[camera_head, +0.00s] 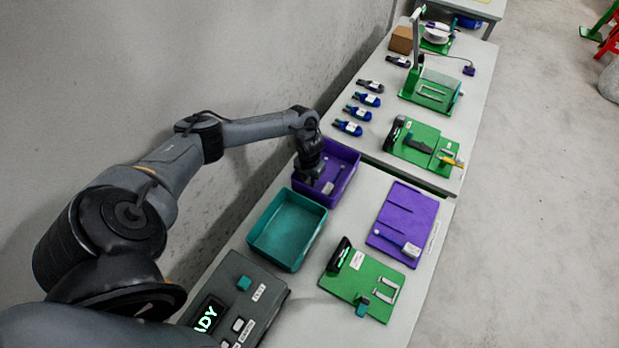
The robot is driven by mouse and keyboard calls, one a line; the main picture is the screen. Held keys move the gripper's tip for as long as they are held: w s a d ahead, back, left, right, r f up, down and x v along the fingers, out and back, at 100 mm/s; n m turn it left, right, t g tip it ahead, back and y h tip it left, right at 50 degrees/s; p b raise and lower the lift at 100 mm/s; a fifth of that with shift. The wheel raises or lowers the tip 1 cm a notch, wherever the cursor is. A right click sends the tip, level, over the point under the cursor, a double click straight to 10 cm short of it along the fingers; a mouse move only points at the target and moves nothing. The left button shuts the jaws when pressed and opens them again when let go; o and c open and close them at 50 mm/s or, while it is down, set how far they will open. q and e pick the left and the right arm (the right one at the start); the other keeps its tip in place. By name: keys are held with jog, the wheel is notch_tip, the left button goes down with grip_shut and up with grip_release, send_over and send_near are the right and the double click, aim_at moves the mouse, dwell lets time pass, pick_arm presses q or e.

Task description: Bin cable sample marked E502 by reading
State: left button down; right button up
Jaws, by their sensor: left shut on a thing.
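My left gripper (312,178) reaches down over the left side of the purple bin (349,165). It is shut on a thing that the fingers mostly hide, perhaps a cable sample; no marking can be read. A small pale grey piece (328,188) shows beside the fingertips, inside the purple bin's outline; I cannot tell if it is held or lies in the bin. The teal bin (288,228) stands nearer and looks empty. Several dark and blue cable pieces with white labels (358,112) lie in a row on the far table. My right gripper is not in view.
A green fixture (362,284) is nearer. A grey box with a lit display (208,318) stands front left. More green fixtures (418,145) occupy the far table.

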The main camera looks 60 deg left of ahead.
pick_arm(q)
jog(key=shift+f, duration=0.2)
jog(key=c, duration=0.7)
grip_release()
jog(key=shift+c, duration=0.2)
jog(key=shift+r, duration=0.1)
jog(key=shift+r, duration=0.1)
jog(key=shift+r+p, duration=2.4)
jog(key=shift+r, duration=0.4)
notch_tip(320, 180, up, 6)
jog(key=p, duration=0.5)
